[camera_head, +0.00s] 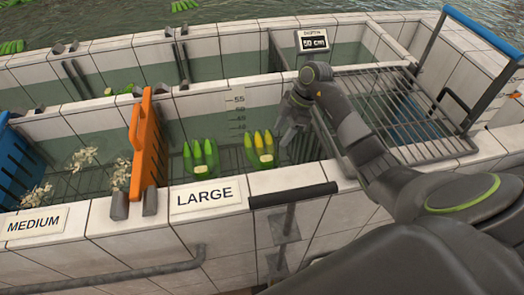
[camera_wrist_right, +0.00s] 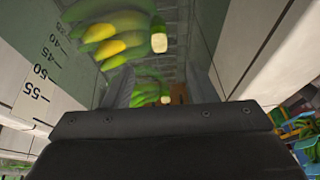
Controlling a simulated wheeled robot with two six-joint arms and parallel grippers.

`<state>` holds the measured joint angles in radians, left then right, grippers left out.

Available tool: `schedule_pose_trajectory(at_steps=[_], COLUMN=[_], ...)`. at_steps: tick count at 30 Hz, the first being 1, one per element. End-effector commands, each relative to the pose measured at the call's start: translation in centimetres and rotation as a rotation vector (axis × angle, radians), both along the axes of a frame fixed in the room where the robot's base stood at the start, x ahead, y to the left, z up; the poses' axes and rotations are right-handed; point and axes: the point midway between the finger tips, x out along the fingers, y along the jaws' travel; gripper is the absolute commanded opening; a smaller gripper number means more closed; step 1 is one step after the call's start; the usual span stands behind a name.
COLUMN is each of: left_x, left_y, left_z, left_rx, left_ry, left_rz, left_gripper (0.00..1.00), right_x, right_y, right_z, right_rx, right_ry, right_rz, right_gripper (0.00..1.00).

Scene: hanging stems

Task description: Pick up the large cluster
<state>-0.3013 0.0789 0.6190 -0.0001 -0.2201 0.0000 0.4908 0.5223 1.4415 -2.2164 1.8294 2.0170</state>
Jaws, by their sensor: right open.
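Two banana clusters float in the water of the compartment labelled LARGE. One is green (camera_head: 201,158); the other is yellow and green (camera_head: 262,150), to its right. Both carry a small pale tag at the front. My right gripper (camera_head: 289,132) points down into this compartment, just right of the yellow-green cluster. It is open and empty. In the right wrist view, a yellow-green cluster (camera_wrist_right: 108,38) shows beyond the fingers at upper left, and another cluster (camera_wrist_right: 148,92) shows partly between the fingers. My left gripper is out of view.
An orange slotted divider (camera_head: 148,140) stands left of the clusters. A metal grate rack (camera_head: 400,105) is at the right, next to my right arm. Tiled walls with a LARGE label (camera_head: 204,195) and a depth scale bound the tank.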

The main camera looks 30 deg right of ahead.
Motion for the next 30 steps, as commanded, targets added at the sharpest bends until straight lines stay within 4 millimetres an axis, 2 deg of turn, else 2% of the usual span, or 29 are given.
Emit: schedule_pose_trajectory(at_steps=[6, 14, 21, 25, 30], left_x=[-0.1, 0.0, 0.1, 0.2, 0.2], left_y=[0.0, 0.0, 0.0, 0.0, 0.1], left_z=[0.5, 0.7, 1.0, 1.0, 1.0], left_rx=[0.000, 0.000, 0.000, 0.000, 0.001], left_ry=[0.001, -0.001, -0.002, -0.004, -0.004], left_rz=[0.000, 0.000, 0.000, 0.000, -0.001], left_gripper=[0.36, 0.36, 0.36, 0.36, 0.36], right_x=[0.2, 0.3, 0.5, 0.6, 0.6], right_y=[1.6, 2.3, 3.7, 4.1, 4.1], right_z=[-3.5, -5.4, -8.8, -9.8, -9.9], right_rx=[0.002, 0.002, 0.003, 0.000, -0.001], right_ry=[0.002, 0.001, 0.003, 0.001, -0.001], right_rz=[0.000, -0.001, 0.000, 0.000, 0.001], right_gripper=[0.52, 0.52, 0.52, 0.52, 0.52])
